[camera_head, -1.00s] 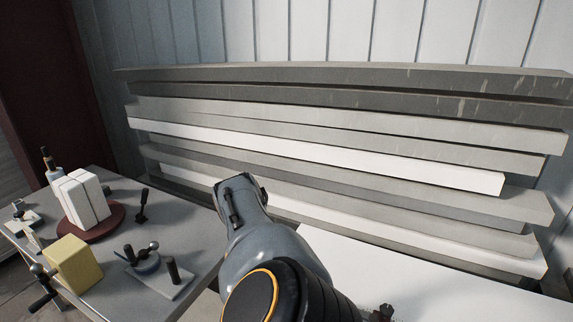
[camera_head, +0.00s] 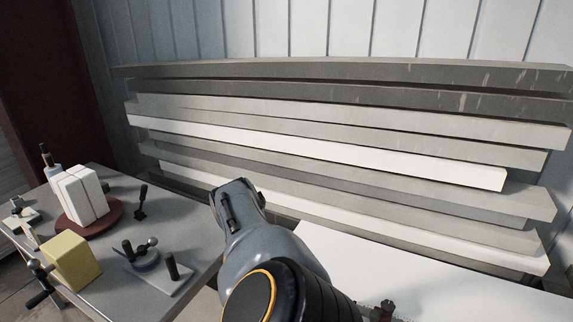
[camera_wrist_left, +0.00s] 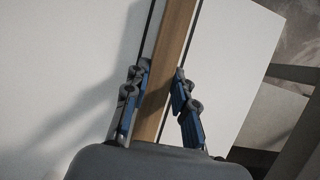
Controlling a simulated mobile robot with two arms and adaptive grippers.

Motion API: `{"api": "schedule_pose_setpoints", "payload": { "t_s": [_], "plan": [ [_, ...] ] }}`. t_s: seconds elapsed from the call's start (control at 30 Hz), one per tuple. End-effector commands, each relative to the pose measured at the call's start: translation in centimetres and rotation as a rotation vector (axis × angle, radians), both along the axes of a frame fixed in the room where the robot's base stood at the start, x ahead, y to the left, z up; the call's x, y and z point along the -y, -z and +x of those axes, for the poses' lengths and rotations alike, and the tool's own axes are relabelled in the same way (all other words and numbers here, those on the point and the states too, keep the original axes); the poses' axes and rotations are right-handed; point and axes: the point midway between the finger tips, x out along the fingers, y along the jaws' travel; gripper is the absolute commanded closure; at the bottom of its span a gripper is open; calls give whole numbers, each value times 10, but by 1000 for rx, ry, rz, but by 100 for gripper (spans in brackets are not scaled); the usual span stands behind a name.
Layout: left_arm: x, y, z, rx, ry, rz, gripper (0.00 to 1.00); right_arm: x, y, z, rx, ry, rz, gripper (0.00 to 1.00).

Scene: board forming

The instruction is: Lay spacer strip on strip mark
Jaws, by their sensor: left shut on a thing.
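The spacer strip (camera_wrist_left: 174,45) is a narrow brown wooden bar in the left wrist view, running from the top edge down between the fingers of my left gripper (camera_wrist_left: 158,100). The blue and grey fingers are shut on it. The strip lies over or just above a white board (camera_wrist_left: 232,50); I cannot tell whether it touches. A thin dark line (camera_wrist_left: 149,25) runs along the strip's left side on the board, and it may be the strip mark. In the head view one of my arms covers the middle, and the strip is hidden. My right gripper is not seen.
A grey side table (camera_head: 120,206) at left holds a yellow block (camera_head: 72,261), white blocks on a red disc (camera_head: 85,225), and several clamps and tools. A stack of long grey and white boards (camera_head: 350,120) stands behind. A white surface (camera_head: 345,262) lies at lower right.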

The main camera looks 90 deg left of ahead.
Motion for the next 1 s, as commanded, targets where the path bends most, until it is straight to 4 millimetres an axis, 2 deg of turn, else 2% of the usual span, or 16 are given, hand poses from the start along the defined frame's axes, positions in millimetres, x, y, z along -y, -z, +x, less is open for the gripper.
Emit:
{"api": "schedule_pose_setpoints", "payload": {
  "t_s": [0.27, 0.3, 0.4, 0.63, 0.67, 0.7, 0.73, 1.0],
  "plan": [
    [0, 6, 0, 1, 0, 0, 100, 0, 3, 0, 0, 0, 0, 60],
    [0, 5, 0, 0, 0, 0, 70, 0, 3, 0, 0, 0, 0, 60],
    [0, 5, 0, 0, 0, 0, 50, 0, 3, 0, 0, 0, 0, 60],
    [0, 5, 0, 0, 0, 0, 48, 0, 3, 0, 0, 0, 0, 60],
    [0, 5, 0, 0, 0, 0, 44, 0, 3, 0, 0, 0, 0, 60],
    [0, 5, 0, 0, 0, 0, 36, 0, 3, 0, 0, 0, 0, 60],
    [0, 5, 0, 0, 0, 0, 33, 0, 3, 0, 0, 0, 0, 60],
    [0, 5, 0, 0, 0, 0, 33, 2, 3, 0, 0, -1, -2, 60]
  ]
}}
